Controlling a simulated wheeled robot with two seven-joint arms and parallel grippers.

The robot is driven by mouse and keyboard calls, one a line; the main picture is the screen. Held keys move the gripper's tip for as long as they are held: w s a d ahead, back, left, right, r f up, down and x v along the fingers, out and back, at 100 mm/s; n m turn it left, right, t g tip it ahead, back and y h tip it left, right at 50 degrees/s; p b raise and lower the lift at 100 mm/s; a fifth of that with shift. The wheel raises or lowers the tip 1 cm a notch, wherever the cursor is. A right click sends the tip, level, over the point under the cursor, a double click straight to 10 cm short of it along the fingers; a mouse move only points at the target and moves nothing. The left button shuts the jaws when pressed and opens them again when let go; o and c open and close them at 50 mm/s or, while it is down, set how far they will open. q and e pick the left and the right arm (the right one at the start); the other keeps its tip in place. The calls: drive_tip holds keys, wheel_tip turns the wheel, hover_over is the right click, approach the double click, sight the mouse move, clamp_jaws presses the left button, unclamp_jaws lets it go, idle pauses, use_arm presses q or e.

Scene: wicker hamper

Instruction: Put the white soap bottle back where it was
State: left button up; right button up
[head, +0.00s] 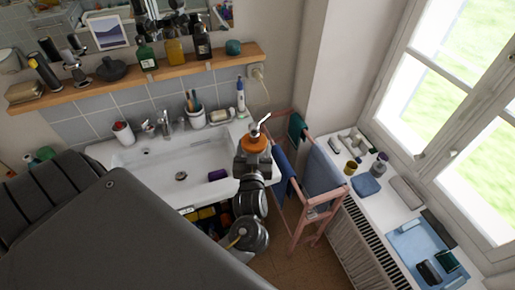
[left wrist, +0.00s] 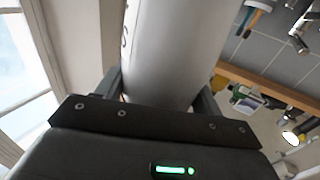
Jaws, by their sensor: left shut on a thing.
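My left gripper (head: 254,160) is over the right end of the white sink (head: 145,157) in the head view. It is shut on the white soap bottle, whose pale pump top (head: 259,126) and orange collar (head: 255,143) show above the jaws. In the left wrist view the white body of the soap bottle (left wrist: 165,50) fills the space between the two fingers (left wrist: 158,92). The bottle's lower part is hidden in the head view. My right gripper is not in view.
A wooden shelf (head: 150,76) behind the sink holds several dark, green and yellow bottles. A cup with toothbrushes (head: 195,115) and an electric toothbrush (head: 240,97) stand at the sink's back. A pink towel rack (head: 311,217) is close on the right. The cluttered sill (head: 382,204) lies beyond.

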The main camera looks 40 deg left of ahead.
use_arm(q)
drive_tip(key=shift+w+d+r, duration=0.2)
drive_tip(key=shift+d+r, duration=0.05)
drive_tip(key=shift+r, duration=0.3)
drive_tip(key=shift+w+a+f+b, duration=0.15)
drive_tip(key=shift+b, duration=0.15)
drive_tip(key=w+a+f+b, duration=0.7)
drive_tip(key=w+b, duration=0.3)
drive_tip(key=b, duration=0.4)
drive_tip(key=shift+w+f, duration=0.4)
drive_tip(key=shift+f, duration=0.45)
drive_tip(key=f+b, duration=0.1)
drive_tip(key=b, duration=0.1)
drive_tip(key=f+b, duration=0.3)
drive_tip(key=shift+w+a+b, duration=0.2)
drive_tip(key=shift+w+b, duration=0.1)
